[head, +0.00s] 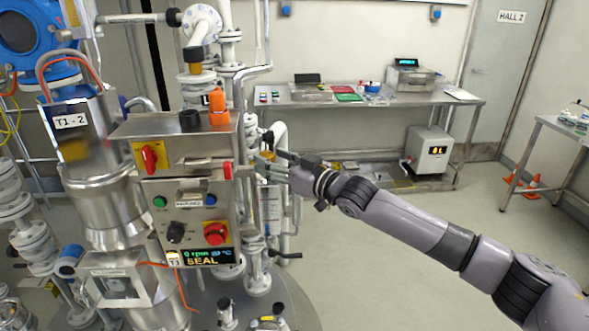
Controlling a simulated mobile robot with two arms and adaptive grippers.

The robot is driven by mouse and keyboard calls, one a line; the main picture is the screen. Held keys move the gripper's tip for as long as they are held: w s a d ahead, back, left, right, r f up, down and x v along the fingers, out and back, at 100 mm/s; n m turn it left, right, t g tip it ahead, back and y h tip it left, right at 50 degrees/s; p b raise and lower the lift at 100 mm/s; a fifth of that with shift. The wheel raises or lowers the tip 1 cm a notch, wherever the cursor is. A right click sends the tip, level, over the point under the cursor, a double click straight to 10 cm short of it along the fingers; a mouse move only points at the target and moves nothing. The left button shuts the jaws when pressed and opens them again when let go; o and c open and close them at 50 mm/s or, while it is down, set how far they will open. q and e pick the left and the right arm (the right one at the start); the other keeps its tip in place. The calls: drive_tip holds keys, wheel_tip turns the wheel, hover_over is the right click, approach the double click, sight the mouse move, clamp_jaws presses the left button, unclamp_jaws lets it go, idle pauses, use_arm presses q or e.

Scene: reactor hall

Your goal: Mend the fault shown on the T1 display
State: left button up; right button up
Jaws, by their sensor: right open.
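A display (209,256) at the foot of a steel control box (187,172) reads "0 rpm", a temperature and "SEAL". The box carries a red rotary switch on yellow (149,157), a green button (159,202), a blue button (211,200), a black knob (175,232) and a red mushroom button (214,234). My right gripper (264,164) is open at the box's right side, among pipes and valves. Whether it touches anything, I cannot tell. My left gripper is out of view.
A motor unit (72,121) labelled T1-2 stands left of the box. A steel bench (390,101) with trays and instruments stands along the back wall. Orange cones (532,184) stand near the door.

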drive_tip(key=v, duration=0.9)
drive_tip(key=shift+s+d, duration=0.2)
drive_tip(key=shift+d, duration=0.1)
